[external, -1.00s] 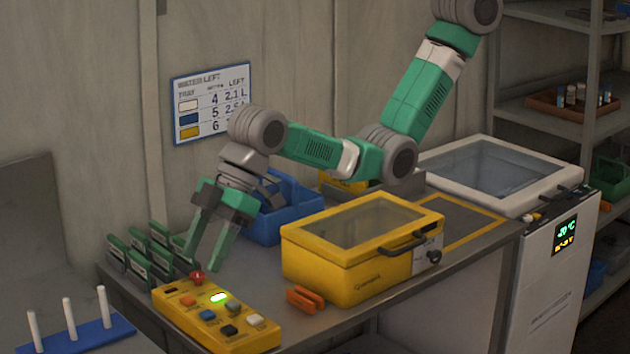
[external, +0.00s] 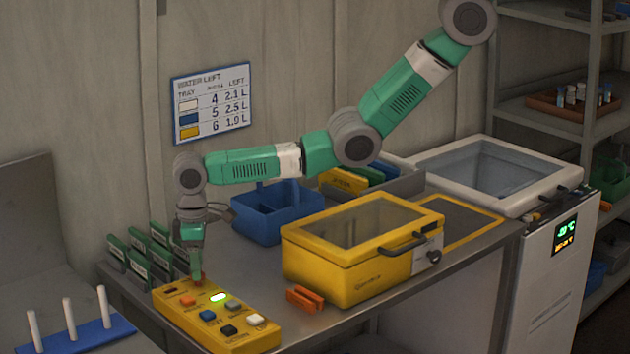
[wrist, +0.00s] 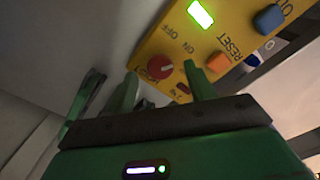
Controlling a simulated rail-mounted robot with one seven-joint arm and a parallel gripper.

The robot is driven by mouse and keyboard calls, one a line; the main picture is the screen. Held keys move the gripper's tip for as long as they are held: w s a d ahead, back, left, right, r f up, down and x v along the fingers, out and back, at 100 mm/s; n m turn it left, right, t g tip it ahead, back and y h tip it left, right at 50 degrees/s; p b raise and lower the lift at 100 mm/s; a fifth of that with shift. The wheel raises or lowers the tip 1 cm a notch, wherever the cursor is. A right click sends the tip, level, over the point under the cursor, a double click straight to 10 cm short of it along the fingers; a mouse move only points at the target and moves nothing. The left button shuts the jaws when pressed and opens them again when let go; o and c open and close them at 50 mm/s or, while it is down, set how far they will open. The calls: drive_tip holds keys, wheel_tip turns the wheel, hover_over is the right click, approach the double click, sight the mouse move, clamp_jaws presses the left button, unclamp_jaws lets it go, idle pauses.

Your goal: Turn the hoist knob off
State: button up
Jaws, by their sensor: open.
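The red hoist knob (external: 197,281) is at the back left corner of the yellow control box (external: 240,335). In the wrist view the knob (wrist: 160,67) has ON and OFF lettering beside it; I cannot tell its setting for certain. My gripper (external: 197,271) points down right over the knob and partly hides it in the external view. In the wrist view its open fingers (wrist: 161,88) are to either side of the knob, with no clear contact. A green lamp (external: 218,297) on the box is lit; a small dark red lamp (external: 171,290) looks unlit.
Orange (external: 188,300), blue (external: 208,315) and other buttons sit close to the knob. Green cards in holders (external: 140,255) stand just behind the box. A yellow lidded case (external: 345,285) and a blue bin (external: 255,225) stand to the right.

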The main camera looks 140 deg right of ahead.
drive_tip(key=shift+f, duration=0.9)
drive_tip(key=c, duration=1)
drive_tip(key=shift+n, duration=0.4)
drive_tip(key=n, duration=0.5)
drive_tip(key=shift+n+p, duration=0.3)
drive_tip(key=shift+p, duration=0.1)
drive_tip(key=n, duration=0.5)
drive_tip(key=shift+n, duration=0.4)
